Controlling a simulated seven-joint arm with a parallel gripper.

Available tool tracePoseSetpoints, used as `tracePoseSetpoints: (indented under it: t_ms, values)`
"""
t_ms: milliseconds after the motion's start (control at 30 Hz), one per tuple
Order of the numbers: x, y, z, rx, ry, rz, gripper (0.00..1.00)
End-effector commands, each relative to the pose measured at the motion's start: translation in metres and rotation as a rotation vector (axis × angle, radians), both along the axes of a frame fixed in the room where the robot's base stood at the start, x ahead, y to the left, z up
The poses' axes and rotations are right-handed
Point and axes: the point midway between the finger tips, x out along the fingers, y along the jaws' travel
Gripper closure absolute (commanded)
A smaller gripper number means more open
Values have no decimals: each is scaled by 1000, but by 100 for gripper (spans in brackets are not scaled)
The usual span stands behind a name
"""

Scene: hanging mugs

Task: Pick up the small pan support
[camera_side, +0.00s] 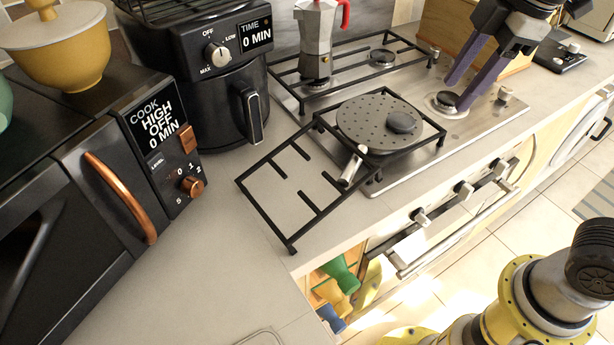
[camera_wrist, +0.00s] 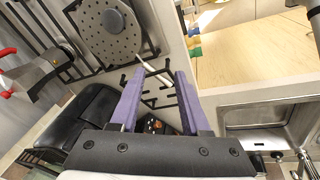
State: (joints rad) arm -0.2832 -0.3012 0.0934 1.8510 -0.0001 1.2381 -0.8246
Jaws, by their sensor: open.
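A black wire pan support (camera_side: 273,213) with inward prongs lies on the counter at the hob's near left, reaching toward a round perforated pan (camera_side: 365,110). I cannot tell whether it is one piece with the black frame under the pan. Another black support (camera_side: 345,47) lies at the back of the hob. My gripper (camera_side: 458,92) is open, its purple fingers pointing down over the bare burner at the hob's right. In the wrist view my gripper (camera_wrist: 159,73) is open and empty, with the pan (camera_wrist: 97,34) beyond it and black prongs (camera_wrist: 166,78) seen between the fingers.
A moka pot (camera_side: 315,45) stands on the back support. The pan handle (camera_side: 352,166) points toward the counter's front edge. A black air fryer (camera_side: 215,75) and a microwave (camera_side: 110,170) stand at left. The counter in front of the microwave is largely clear.

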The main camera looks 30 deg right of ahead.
Motion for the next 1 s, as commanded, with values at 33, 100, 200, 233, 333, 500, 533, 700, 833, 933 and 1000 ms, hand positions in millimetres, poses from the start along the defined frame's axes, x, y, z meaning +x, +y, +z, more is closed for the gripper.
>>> tracePoseSetpoints:
  t_ms: [33, 100, 200, 233, 333, 500, 533, 700, 833, 933, 1000]
  values:
    - [15, 22, -3, -22, 33, 101, 54]
    - [31, 51, -8, -49, 72, 224, 54]
    - [47, 93, -21, -81, 122, 362, 54]
    - [49, 105, -26, -89, 135, 394, 54]
    - [53, 139, -45, -109, 174, 465, 54]
    - [45, 168, -71, -139, 226, 535, 54]
    - [43, 170, -73, -140, 229, 540, 54]
    - [41, 171, -92, -142, 230, 544, 54]
    - [41, 170, -118, -142, 230, 543, 54]
    - [42, 170, -135, -141, 229, 542, 54]
    - [42, 170, -145, -141, 229, 542, 54]
